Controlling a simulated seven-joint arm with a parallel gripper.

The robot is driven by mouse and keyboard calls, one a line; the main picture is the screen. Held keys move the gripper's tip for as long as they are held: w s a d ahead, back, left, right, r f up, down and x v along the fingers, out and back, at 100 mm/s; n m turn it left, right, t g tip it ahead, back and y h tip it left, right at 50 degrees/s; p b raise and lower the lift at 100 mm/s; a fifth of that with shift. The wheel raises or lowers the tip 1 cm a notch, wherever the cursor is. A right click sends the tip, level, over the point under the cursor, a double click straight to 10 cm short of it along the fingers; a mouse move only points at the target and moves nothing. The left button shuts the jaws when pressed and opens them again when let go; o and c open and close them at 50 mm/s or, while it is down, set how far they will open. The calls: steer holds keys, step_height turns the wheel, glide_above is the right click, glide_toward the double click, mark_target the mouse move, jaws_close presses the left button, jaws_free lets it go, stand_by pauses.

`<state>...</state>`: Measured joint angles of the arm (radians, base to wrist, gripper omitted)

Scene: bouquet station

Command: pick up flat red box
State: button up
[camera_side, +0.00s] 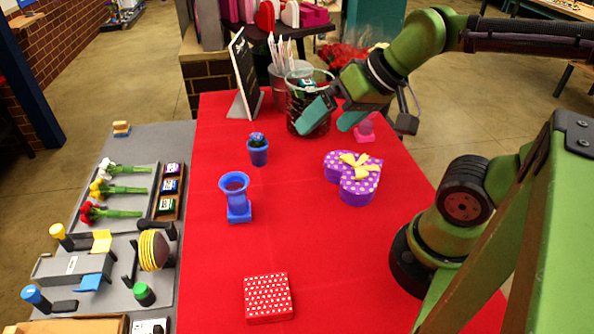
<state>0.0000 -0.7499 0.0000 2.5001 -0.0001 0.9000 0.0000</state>
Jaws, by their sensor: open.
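The flat red box (268,297) with white dots on its lid lies on the red table cover near the front of the picture. Nothing touches it. My gripper (332,118) is at the far end of the table, well behind the box and to its right. Its teal fingers are spread apart, with the dark container behind them. I see nothing held between the fingers.
On the red table (210,280) stand a blue vase (236,196), a small blue pot (258,152), a purple heart-shaped box (355,187), a pink object (365,131) and a dark container (296,108). A grey side table holds flowers and tools. Room around the red box is clear.

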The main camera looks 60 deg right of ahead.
steer(key=a+f+n+g, duration=0.3)
steer(key=a+f+g, duration=0.15)
steer(key=a, duration=0.75)
steer(key=m+g+h, duration=0.2)
steer(key=m+g, duration=0.1)
steer(key=m, duration=0.5)
glide_above(267, 294)
step_height(267, 294, down, 3)
steer(key=f, duration=1.1)
steer(key=shift+s+a, duration=0.25)
steer(key=shift+s, duration=0.05)
steer(key=shift+w+d+f, duration=0.15)
steer(key=shift+f, duration=1.25)
steer(key=shift+w+d+f, duration=0.1)
steer(key=shift+w+f, duration=0.05)
steer(key=shift+f, duration=1.25)
steer(key=shift+c, duration=0.3)
steer(key=shift+r, duration=0.1)
steer(key=c, duration=0.8)
